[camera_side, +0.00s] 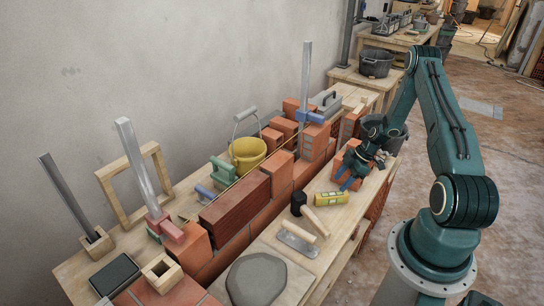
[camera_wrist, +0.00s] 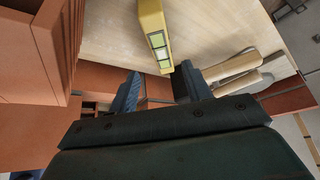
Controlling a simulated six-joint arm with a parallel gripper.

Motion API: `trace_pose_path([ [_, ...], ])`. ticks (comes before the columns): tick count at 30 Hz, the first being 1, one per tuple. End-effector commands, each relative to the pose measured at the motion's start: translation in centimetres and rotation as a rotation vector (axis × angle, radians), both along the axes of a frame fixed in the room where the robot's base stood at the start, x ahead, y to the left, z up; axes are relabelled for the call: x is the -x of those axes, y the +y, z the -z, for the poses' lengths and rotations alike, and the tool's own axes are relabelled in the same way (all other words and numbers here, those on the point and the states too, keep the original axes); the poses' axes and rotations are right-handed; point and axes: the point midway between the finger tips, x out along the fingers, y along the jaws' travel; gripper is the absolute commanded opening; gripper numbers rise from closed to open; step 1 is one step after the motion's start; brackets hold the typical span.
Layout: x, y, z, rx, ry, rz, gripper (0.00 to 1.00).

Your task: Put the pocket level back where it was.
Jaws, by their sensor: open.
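The pocket level (camera_side: 331,198) is a short yellow bar with greenish vial windows. It lies on the pale wooden bench top, next to a black-headed mallet (camera_side: 313,215). In the wrist view the level (camera_wrist: 152,28) is at the top centre, its near end just beyond the gap between my fingers. My gripper (camera_side: 350,182) is open and empty, low over the bench at the right end of the level. In the wrist view my gripper (camera_wrist: 158,82) shows both blue-grey fingers apart, with nothing between them.
Bricks stand close behind my gripper.

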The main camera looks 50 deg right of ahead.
Motion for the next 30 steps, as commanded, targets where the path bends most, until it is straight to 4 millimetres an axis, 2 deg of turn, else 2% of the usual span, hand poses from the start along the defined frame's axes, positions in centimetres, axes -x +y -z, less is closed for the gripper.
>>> trace_pose_path([
  [8, -2.9, 1.4, -6.6, 0.035, 0.054, 0.023, 0.49],
  [14, -4.8, 3.7, -12.6, 0.068, 0.102, 0.064, 0.49],
  [21, -6.2, 7.3, -19.4, 0.109, 0.140, 0.125, 0.49],
  [30, -6.1, 12.8, -27.1, 0.154, 0.160, 0.219, 0.49],
])
